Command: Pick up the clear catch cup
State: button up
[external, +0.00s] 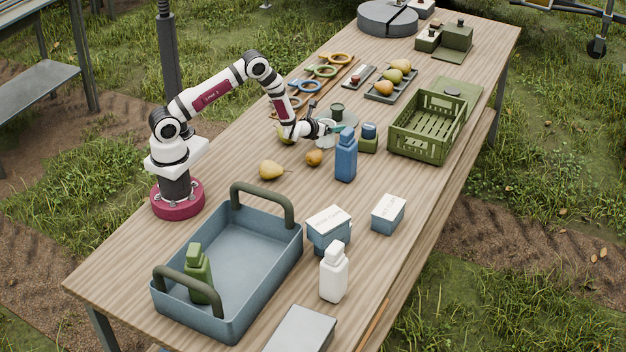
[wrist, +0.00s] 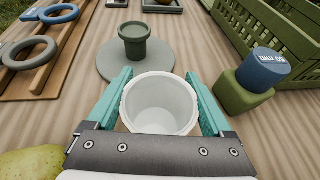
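The clear catch cup (wrist: 160,104) is a pale, see-through, round cup with its mouth facing up. It is upright between the two teal fingers of my gripper (wrist: 159,76) in the wrist view. The fingers lie along its left and right sides, very close to the wall; I cannot tell if they press on it. In the external view, the cup (external: 325,136) is small and partly hidden by my gripper (external: 333,129), which is low over the table. I cannot tell whether its base rests on the tabletop.
A dark green cup on a grey disc (wrist: 116,66) stands just beyond. A green block with a blue cap (wrist: 268,66) is close on the right, near the green crate (external: 428,128).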

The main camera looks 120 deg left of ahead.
jog(key=c, duration=0.7)
jog(key=shift+r, duration=0.15)
